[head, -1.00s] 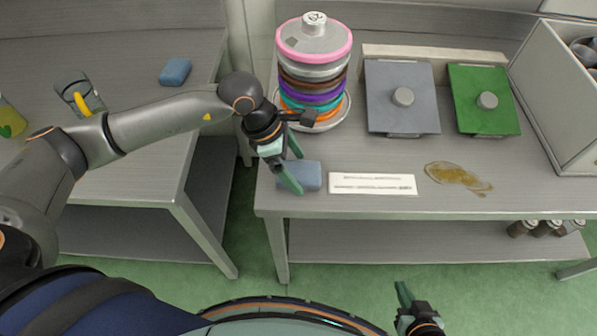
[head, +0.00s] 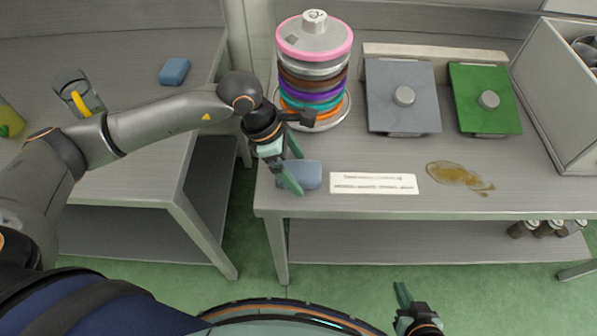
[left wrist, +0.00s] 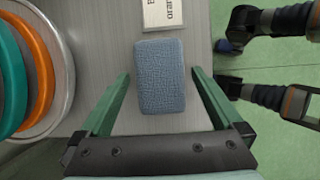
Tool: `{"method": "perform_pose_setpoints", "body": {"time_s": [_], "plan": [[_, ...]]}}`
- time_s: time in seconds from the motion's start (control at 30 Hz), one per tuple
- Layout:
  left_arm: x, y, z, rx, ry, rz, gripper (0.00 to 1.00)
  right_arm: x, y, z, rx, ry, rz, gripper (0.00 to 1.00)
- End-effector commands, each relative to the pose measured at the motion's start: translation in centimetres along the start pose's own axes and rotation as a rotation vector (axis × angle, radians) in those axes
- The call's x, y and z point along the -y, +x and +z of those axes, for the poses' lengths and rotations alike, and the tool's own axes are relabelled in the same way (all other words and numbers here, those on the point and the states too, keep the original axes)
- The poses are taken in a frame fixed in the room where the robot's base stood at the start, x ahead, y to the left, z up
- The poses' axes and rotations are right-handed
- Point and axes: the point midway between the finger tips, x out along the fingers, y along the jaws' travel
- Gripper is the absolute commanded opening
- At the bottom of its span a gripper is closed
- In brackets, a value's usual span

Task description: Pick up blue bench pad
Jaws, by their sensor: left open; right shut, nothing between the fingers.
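A blue-grey bench pad (head: 311,175) lies flat on the metal bench near its front left corner, left of a white label card. In the left wrist view the pad (left wrist: 160,76) shows whole, with a woven texture, ahead of and between the open fingers. My left gripper (head: 293,174) is open at the pad's left side in the head view; in the left wrist view its green fingers (left wrist: 163,92) stand apart on both sides, touching neither edge. My right gripper (head: 402,294) is shut and empty, low in front of the bench. A second, brighter blue pad (head: 174,71) lies on the left bench.
A stack of coloured rings (head: 313,80) stands behind the pad, close to my left wrist. A white label card (head: 373,183), a brown spill (head: 459,174), a grey plate (head: 402,120) and a green plate (head: 484,122) lie to the right. A glass (head: 78,95) stands on the left bench.

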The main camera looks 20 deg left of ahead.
Motion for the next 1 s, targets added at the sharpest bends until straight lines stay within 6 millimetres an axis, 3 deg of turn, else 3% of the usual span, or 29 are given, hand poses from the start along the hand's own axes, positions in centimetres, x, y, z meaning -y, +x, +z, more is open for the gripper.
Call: {"method": "perform_pose_setpoints", "body": {"time_s": [0.07,0.67,1.0], "plan": [[-0.01,-0.01,-0.01,0.000,0.000,0.000,0.93,-0.01,0.00,-0.05,-0.001,0.000,0.000,0.00],[0.00,0.02,-0.02,0.000,0.000,0.000,0.26,-0.12,-0.01,-0.11,-0.002,0.001,0.003,0.00],[0.00,-0.17,0.06,0.000,0.000,0.000,0.23,-0.14,-0.21,-0.33,-0.003,0.001,0.003,0.00]]}}
